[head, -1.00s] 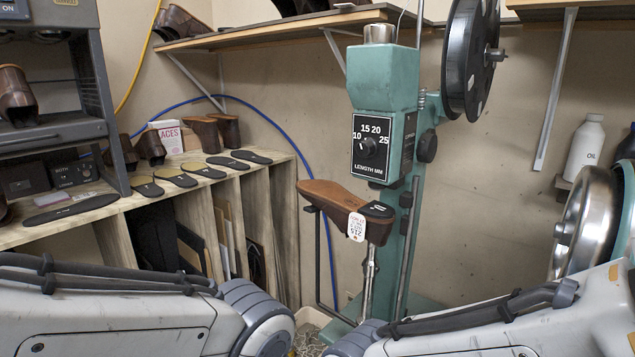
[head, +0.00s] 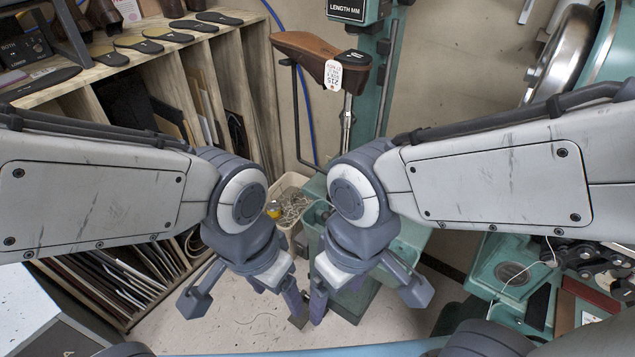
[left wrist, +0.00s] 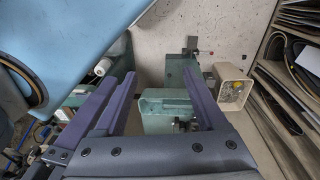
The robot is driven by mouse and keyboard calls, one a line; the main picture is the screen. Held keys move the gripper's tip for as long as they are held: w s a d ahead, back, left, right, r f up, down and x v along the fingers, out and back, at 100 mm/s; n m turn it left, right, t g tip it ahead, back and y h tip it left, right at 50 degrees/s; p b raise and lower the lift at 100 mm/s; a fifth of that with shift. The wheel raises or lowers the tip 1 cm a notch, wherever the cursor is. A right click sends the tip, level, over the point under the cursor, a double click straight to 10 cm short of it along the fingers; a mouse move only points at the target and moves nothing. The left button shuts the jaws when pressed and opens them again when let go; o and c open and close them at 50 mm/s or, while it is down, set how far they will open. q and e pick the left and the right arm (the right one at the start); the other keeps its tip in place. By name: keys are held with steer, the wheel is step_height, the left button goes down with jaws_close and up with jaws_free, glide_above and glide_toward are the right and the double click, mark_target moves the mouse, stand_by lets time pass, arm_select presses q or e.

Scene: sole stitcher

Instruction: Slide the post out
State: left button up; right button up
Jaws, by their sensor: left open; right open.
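A green stitching machine stands at the back, its column (head: 388,85) cut off at the top of the head view. My left gripper (head: 276,292) and right gripper (head: 336,292) hang side by side, pointing down, low in front of the machine base, well below the shoe. Both are open and hold nothing visible. In the left wrist view the left gripper (left wrist: 160,75) has its purple fingers apart, with a green machine part (left wrist: 168,110) beyond them.
A wooden rack (head: 165,65) with soles on top stands at the left. A pale bin (head: 288,200) of scraps sits by the machine base. A large metal wheel (head: 562,50) and a green bench part (head: 510,270) with tools are at the right. Some floor (head: 245,310) is clear.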

arm_select(q)
steer(key=w+d+f+n+t+h+b, duration=0.1)
steer(key=w+d+f+t+h+b, duration=0.2)
steer(key=w+f+b, duration=0.55)
steer(key=w+d+f+n+t+b, duration=0.1)
steer(key=w+d+f+t+b, duration=0.35)
steer(key=w+f, duration=0.7)
steer(key=n+t+h+b, duration=0.2)
steer(key=t+h+b, duration=0.45)
steer(key=b, duration=0.75)
glide_toward(324, 220)
steer(key=d+t+y, duration=0.1)
steer(key=y, duration=0.1)
steer(key=x, duration=0.9)
steer(key=shift+w+d, duration=0.15)
steer(key=shift+d, duration=0.1)
jaws_close()
